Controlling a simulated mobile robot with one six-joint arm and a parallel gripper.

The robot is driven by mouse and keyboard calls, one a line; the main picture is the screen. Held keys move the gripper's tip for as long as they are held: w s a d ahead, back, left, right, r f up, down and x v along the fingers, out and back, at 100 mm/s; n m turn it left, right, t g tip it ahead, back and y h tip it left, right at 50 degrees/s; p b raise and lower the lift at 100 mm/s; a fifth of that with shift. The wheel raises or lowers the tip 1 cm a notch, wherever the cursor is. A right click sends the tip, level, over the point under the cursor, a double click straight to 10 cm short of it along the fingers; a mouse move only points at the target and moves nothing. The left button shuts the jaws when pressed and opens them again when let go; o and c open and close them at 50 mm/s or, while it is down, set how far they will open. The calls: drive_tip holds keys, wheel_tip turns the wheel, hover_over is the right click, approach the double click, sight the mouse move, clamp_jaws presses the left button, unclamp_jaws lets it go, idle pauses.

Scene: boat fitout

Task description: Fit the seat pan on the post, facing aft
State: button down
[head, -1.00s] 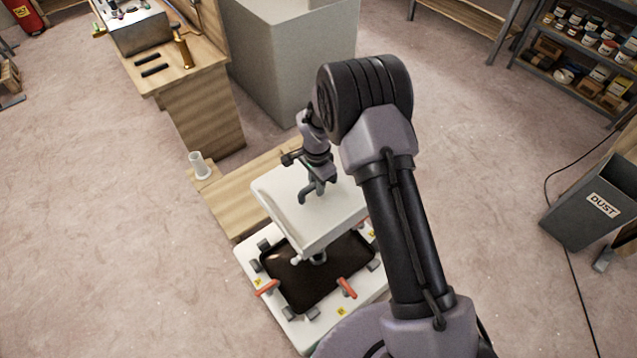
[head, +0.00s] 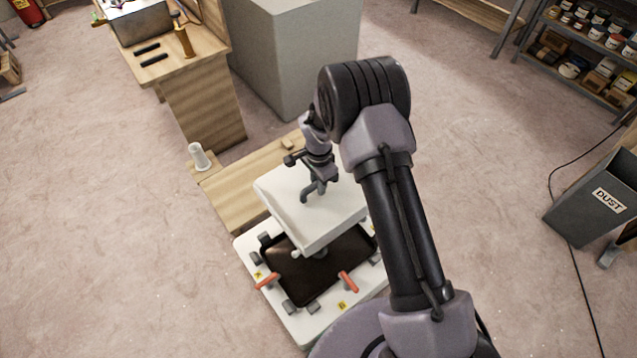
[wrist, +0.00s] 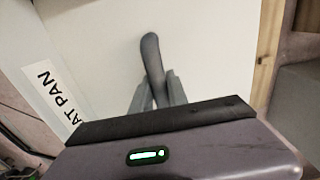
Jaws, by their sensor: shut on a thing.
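The seat pan (head: 295,210) is a white slab, held tilted over the black tray. In the wrist view its white face (wrist: 110,40) fills the upper left and carries a label (wrist: 52,95), of which "AT PAN" is readable. My gripper (head: 316,186) is above the pan, shut on a grey bar-like grip (wrist: 152,55) on its upper face. A white knob shows under the pan's near edge; most of the underside is hidden. A short white upright post (head: 199,157) stands on the wooden platform's left corner, left of the pan and apart from it.
The low wooden platform (head: 228,203) runs behind the pan. A wooden bench (head: 203,100) and a large grey block (head: 290,60) stand beyond. Below the pan is a black tray (head: 320,275) with clamps and orange levers. A DUST bin (head: 590,212) stands right. Left floor is clear.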

drive_tip(key=shift+f+b, duration=1.9)
drive_tip(key=shift+f, duration=0.4)
drive_tip(key=c, duration=1.2)
unclamp_jaws()
wheel_tip(320, 180, up, 17)
drive_tip(key=p, duration=0.4)
drive_tip(key=shift+r, duration=0.2)
